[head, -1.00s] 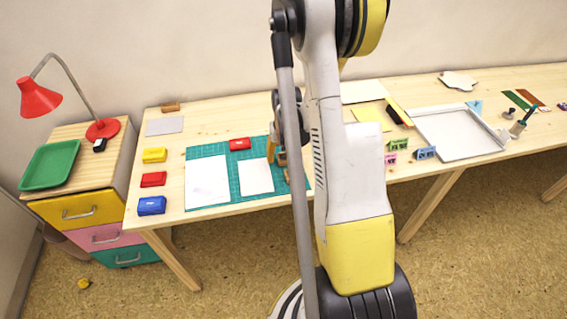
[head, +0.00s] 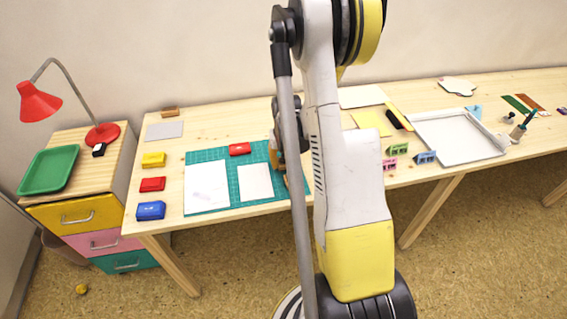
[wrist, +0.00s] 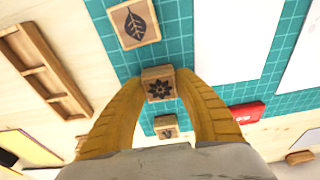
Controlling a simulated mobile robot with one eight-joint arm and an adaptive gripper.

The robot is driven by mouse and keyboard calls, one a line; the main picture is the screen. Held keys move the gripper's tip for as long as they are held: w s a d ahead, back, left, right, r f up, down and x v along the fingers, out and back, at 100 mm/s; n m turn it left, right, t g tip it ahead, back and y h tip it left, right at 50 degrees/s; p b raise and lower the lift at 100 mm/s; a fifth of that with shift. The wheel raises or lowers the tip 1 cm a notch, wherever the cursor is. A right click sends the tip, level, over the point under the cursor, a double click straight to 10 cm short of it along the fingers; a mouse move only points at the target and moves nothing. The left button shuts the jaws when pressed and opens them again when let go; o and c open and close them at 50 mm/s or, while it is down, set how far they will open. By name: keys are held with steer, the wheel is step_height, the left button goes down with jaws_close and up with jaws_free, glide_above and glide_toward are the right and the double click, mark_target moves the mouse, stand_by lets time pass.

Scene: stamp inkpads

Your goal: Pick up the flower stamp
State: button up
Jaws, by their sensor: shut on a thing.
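The flower stamp (wrist: 158,88), a small wooden block with a dark flower on its top, sits between my gripper's fingertips in the wrist view. My gripper (wrist: 160,78) has two yellow fingers shut on it, one on each side. I cannot tell whether the stamp is clear of the green cutting mat (wrist: 172,48). In the head view my arm hides the stamp and most of the gripper. A wooden leaf stamp (wrist: 136,22) lies on the mat beyond it. Another wooden stamp (wrist: 166,127) shows between the fingers, partly hidden.
A slotted wooden rack (wrist: 45,72) lies beside the mat. A red inkpad (head: 240,149) and white paper sheets (head: 206,187) are on the mat. Yellow, red and blue inkpads (head: 151,210) line the table's left side. A white tray (head: 455,137) stands at right.

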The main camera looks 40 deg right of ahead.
mark_target(284, 160)
step_height(284, 160, up, 4)
steer(key=shift+s+r+p, duration=0.1)
steer(key=shift+r+p, duration=0.1)
steer(key=shift+p, duration=0.9)
steer(key=s+d+r+p, duration=0.2)
steer(key=s+r, duration=0.4)
steer(key=s, duration=0.5)
steer(key=shift+d+p, duration=0.25)
steer(key=shift+p, duration=0.4)
steer(key=shift+o, duration=0.6)
steer(key=shift+s, duration=0.1)
steer(key=shift+c, duration=1.2)
